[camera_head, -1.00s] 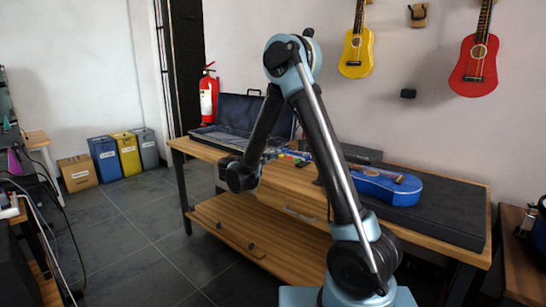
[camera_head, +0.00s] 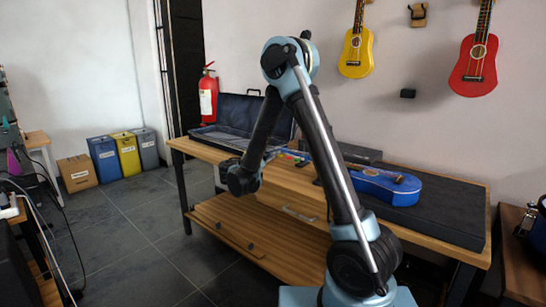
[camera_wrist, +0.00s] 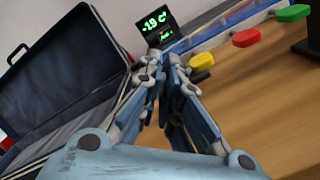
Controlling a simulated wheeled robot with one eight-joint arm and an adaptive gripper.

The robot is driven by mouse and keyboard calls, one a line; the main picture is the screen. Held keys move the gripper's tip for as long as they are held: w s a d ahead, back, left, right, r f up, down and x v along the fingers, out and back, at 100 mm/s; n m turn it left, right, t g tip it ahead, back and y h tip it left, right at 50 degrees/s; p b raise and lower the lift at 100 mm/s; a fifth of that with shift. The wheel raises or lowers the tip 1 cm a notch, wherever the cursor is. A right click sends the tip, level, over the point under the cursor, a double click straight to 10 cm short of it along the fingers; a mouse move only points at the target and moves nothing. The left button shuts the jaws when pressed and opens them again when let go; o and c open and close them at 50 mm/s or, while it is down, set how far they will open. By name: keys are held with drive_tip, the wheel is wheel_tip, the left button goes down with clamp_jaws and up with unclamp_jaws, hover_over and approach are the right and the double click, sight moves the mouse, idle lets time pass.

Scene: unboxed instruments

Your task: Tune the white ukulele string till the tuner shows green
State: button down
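The blue ukulele (camera_head: 402,192) lies on the dark mat, its neck pointing left toward my gripper. I cannot make out a white peg; my fingers cover the spot beyond the yellow one. The tuner (camera_wrist: 158,27) has a dark screen with green characters that look like "-19 c" and a small unreadable mark below. My gripper (camera_wrist: 169,62) is at the headstock, fingers close together beside the yellow peg; I cannot see whether they hold anything.
An open dark case (camera_head: 228,133) lies on the left of the wooden workbench (camera_head: 292,187) and fills the left of the wrist view. The dark mat (camera_head: 455,212) covers the right. Yellow (camera_head: 354,54) and red (camera_head: 473,72) ukuleles hang on the wall.

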drive_tip(key=shift+n, duration=1.6)
drive_tip(key=c, duration=1.8)
unclamp_jaws()
